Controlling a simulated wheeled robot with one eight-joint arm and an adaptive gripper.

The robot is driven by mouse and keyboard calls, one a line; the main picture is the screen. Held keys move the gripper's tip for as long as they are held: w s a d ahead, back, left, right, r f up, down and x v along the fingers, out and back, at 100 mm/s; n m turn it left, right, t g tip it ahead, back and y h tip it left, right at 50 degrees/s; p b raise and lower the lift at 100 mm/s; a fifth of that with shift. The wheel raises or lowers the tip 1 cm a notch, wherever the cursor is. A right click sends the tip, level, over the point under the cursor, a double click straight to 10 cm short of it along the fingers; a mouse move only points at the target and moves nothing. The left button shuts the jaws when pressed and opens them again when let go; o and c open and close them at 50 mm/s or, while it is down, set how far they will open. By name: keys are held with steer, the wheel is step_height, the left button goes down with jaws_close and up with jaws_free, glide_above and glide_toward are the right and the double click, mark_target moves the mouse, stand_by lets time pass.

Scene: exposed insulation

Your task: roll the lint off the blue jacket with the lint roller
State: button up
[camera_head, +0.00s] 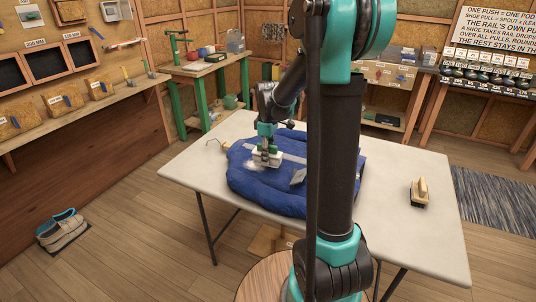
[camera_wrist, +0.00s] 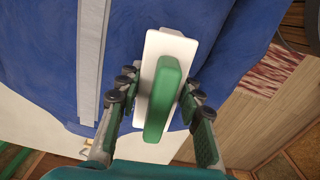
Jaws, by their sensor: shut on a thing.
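The blue jacket (camera_head: 245,183) lies spread on the pale table, with a grey strip across it and a hanger hook at its upper left. A pale, fuzzy patch, which looks like lint (camera_head: 254,167), shows on it beside the tool. My gripper (camera_head: 265,151) is over the jacket's upper left part, shut on a white tool with a green handle, which I take for the lint roller (camera_wrist: 157,112). In the wrist view my gripper's fingers (camera_wrist: 160,95) stand on both sides of the green handle. The tool's underside is hidden, so I cannot tell whether it touches the cloth.
A brush with a wooden handle (camera_head: 420,191) stands on the right of the table (camera_head: 393,228), with bare tabletop around it. My arm hides the jacket's right part. A green-legged bench (camera_head: 205,64) stands behind. Shoes (camera_head: 61,228) sit on the floor at left.

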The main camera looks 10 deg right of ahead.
mark_target(245, 161)
steer(key=shift+f, duration=1.15)
steer(key=shift+w+a, duration=0.1)
steer(key=shift+w+a, duration=1.05)
steer(key=shift+a, duration=0.35)
steer(key=shift+w+a, duration=1)
steer(key=shift+a, duration=0.45)
steer(key=shift+w+a, duration=1.05)
steer(key=shift+a, duration=0.35)
steer(key=shift+c, duration=0.4)
steer(key=shift+s+d, duration=0.15)
